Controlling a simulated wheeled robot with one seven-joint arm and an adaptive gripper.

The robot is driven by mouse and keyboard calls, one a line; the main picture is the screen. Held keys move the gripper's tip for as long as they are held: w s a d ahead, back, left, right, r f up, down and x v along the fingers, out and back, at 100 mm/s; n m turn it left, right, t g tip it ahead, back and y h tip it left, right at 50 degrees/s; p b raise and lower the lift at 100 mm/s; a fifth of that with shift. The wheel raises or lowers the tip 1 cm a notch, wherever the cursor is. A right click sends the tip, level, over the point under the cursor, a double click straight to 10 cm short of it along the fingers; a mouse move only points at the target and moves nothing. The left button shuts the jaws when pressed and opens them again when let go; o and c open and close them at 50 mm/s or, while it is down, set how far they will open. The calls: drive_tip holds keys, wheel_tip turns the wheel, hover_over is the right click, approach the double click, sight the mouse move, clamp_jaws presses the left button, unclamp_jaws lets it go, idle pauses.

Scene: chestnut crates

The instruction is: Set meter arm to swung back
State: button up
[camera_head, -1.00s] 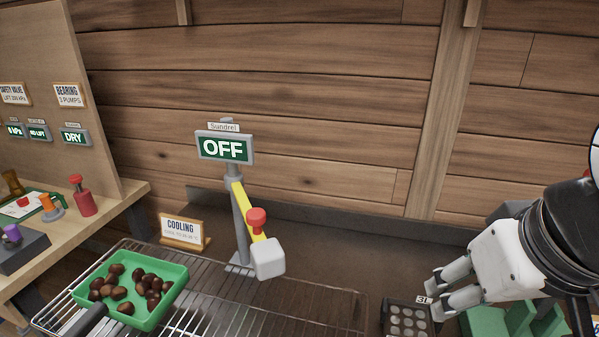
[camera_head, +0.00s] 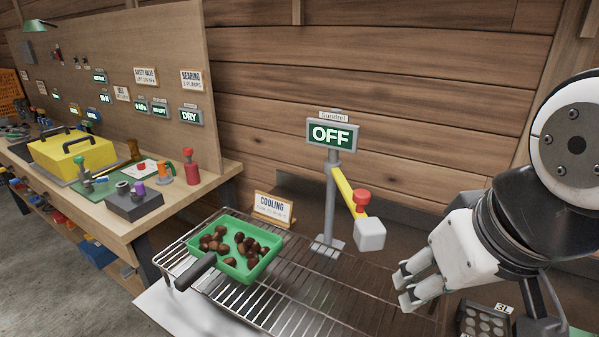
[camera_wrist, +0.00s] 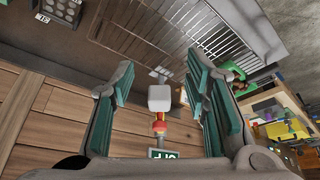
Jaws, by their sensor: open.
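The meter arm (camera_head: 345,188) is a yellow bar on a grey post (camera_head: 330,215), with a red knob (camera_head: 361,197) and a pale grey block (camera_head: 370,234) at its end. It slants out from the post over the cooling rack. The post carries a display (camera_head: 333,134) reading OFF under a label "Sundrel". My gripper (camera_head: 405,284) is open and empty, to the right of the block and apart from it. In the wrist view the block (camera_wrist: 159,98) and red knob (camera_wrist: 159,127) appear between my open fingers (camera_wrist: 157,95), some way beyond them.
A wire rack (camera_head: 300,290) holds a green pan (camera_head: 228,268) of chestnuts beside a COOLING sign (camera_head: 272,208). A dark tray with round cups (camera_head: 484,320) lies below my gripper. A workbench (camera_head: 130,215) with a yellow box (camera_head: 72,155) stands at the left.

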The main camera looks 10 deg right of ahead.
drive_tip(key=shift+o, duration=0.9)
wheel_tip(320, 180, up, 11)
drive_tip(key=n+g+p, duration=0.4)
drive_tip(key=n+g, duration=0.1)
drive_tip(key=n, duration=0.4)
hover_over(362, 192)
wheel_tip(362, 192, down, 13)
drive_tip(key=shift+s+f+p, duration=0.1)
drive_tip(key=shift+f+p, duration=0.1)
drive_tip(key=shift+p, duration=0.8)
clamp_jaws()
